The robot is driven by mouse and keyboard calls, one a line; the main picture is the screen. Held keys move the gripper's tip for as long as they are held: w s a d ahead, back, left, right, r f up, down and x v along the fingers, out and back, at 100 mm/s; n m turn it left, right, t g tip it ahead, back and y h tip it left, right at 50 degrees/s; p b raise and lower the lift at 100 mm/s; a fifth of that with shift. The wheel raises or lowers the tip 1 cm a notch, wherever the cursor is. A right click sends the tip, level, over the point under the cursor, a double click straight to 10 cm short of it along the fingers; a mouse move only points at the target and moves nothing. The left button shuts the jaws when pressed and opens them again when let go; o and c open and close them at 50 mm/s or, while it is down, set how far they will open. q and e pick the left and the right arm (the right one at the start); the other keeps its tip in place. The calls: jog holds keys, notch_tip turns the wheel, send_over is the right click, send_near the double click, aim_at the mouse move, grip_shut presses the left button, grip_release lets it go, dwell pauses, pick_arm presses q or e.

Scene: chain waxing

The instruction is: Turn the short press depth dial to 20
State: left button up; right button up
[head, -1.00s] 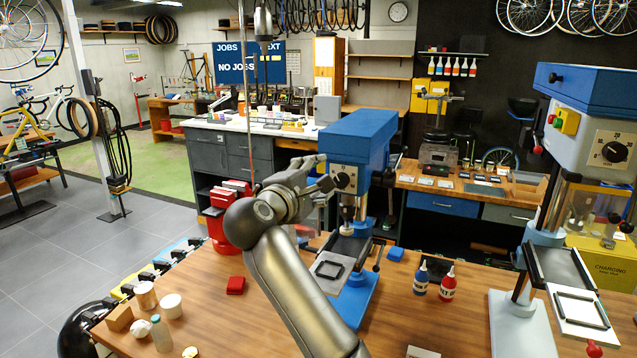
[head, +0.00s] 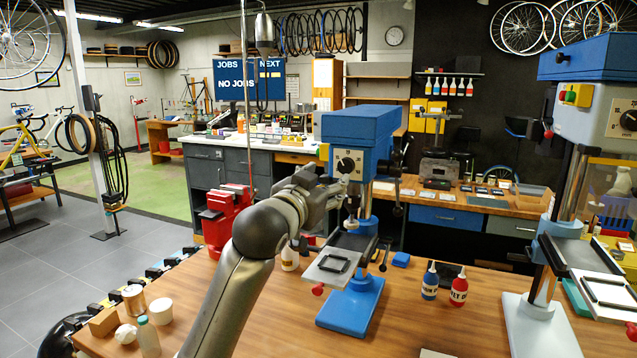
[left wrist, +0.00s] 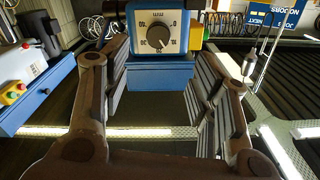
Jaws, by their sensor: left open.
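The short press (head: 360,126) is the blue-headed press in the middle of the bench. Its black dial (head: 348,163) sits on a pale scale plate at the front of the head. In the left wrist view the dial (left wrist: 157,36) is ahead, near the top centre, with numbers around it; I cannot read its setting reliably. My left gripper (head: 335,186) is in front of the dial, slightly below and left of it in the head view. Its fingers (left wrist: 160,78) are spread wide, one at each side of the dial, with nothing held between them. My right gripper is out of view.
A taller press (head: 572,112) with its own dial stands at the right. A blue bottle (head: 430,284) and a red bottle (head: 459,288) stand between the presses.

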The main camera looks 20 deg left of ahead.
aim_at(344, 169)
pick_arm(q)
jog(key=w+p, duration=0.4)
jog(key=w, duration=0.5)
jog(key=shift+w+d, duration=0.1)
jog(key=shift+d, duration=0.1)
jog(key=shift+w+f, duration=0.15)
jog(key=shift+w, duration=0.7)
jog(key=c, duration=1)
